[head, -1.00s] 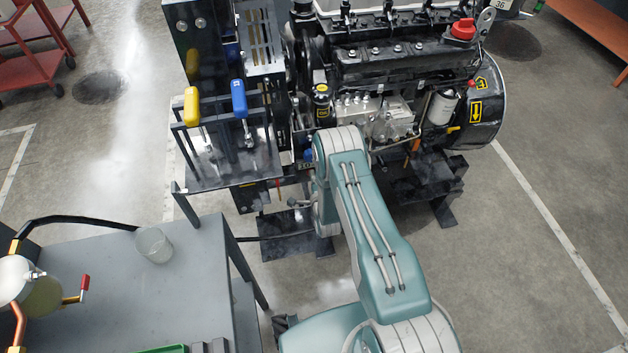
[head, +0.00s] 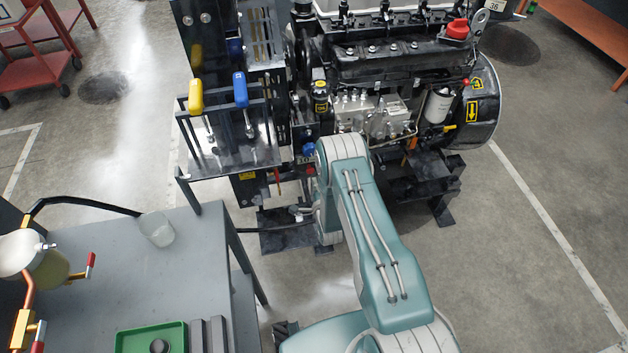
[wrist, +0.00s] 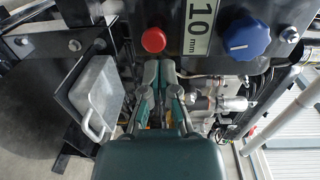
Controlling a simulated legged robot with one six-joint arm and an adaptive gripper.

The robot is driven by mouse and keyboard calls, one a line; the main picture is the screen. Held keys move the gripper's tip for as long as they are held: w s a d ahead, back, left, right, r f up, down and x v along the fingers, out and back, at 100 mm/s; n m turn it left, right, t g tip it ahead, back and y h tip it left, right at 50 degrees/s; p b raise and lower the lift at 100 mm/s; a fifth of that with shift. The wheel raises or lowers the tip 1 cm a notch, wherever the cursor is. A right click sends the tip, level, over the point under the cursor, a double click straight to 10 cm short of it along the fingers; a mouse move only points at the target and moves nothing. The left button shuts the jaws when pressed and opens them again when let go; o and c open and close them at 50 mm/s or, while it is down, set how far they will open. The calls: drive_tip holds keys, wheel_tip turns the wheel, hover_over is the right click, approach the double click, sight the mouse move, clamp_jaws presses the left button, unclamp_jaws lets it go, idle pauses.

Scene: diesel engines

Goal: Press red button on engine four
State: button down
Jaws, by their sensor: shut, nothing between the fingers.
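A round red button (wrist: 153,40) sits on a dark panel in the wrist view, left of a "10 mm" label (wrist: 199,27) and a blue knob (wrist: 246,38). My gripper (wrist: 157,66) is shut and empty, its fingertips just below the red button in the picture. I cannot tell whether they touch the panel. In the head view the engine (head: 400,60) stands beyond my arm, with the blue knob (head: 309,149) and a small red spot below it, likely the button. My gripper is not clearly visible there.
A grey bench (head: 100,260) at lower left holds a clear cup (head: 157,229) and a green tray (head: 150,337). A yellow-handled lever (head: 195,96) and a blue-handled lever (head: 240,90) rise left of the engine.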

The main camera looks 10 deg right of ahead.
drive_tip(key=s, duration=0.8)
drive_tip(key=shift+s+r, duration=0.15)
drive_tip(key=shift+r, duration=0.15)
drive_tip(key=w+r+n+g, duration=0.2)
drive_tip(key=w+r+n, duration=0.15)
drive_tip(key=r, duration=0.75)
drive_tip(key=w+r+n+g, duration=0.25)
drive_tip(key=w+r, duration=0.25)
drive_tip(key=r, duration=0.5)
drive_tip(key=s+r+n+g, duration=0.2)
drive_tip(key=s+r+n, duration=0.35)
drive_tip(key=r, duration=0.85)
drive_tip(key=s+r+n+g, duration=0.1)
drive_tip(key=s+r+n, duration=0.1)
drive_tip(key=s, duration=0.8)
drive_tip(key=s+r+n+g, duration=0.2)
drive_tip(key=s+r, duration=0.3)
drive_tip(key=s, duration=0.5)
drive_tip(key=s+r+n+g, duration=0.2)
drive_tip(key=s+r, duration=0.1)
drive_tip(key=s, duration=0.7)
drive_tip(key=shift+a+r, duration=0.15)
drive_tip(key=shift+r, duration=0.25)
